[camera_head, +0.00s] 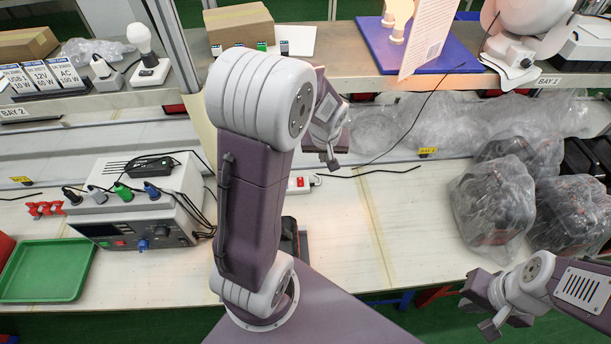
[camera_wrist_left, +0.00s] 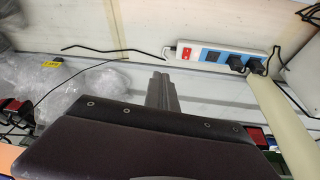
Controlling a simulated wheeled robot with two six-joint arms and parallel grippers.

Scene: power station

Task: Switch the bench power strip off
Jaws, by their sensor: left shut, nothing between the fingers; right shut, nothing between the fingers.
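The bench power strip (camera_head: 304,184) is white with a red switch at its right end. It lies at the back of the bench, its left part hidden behind my left arm. In the left wrist view the strip (camera_wrist_left: 203,55) shows the red switch (camera_wrist_left: 186,53), a blue section and two black plugs. I cannot tell the switch's position. My left gripper (camera_head: 332,162) is shut and empty, above and slightly right of the strip, apart from it. Its shut fingers (camera_wrist_left: 161,82) also show in the left wrist view. My right gripper (camera_head: 489,325) is shut and empty at the lower right.
A power supply box (camera_head: 134,232) with plugs and cables stands left, beside a green tray (camera_head: 46,271). Bagged dark items (camera_head: 493,205) stand right. A shelf (camera_head: 350,70) overhangs the back.

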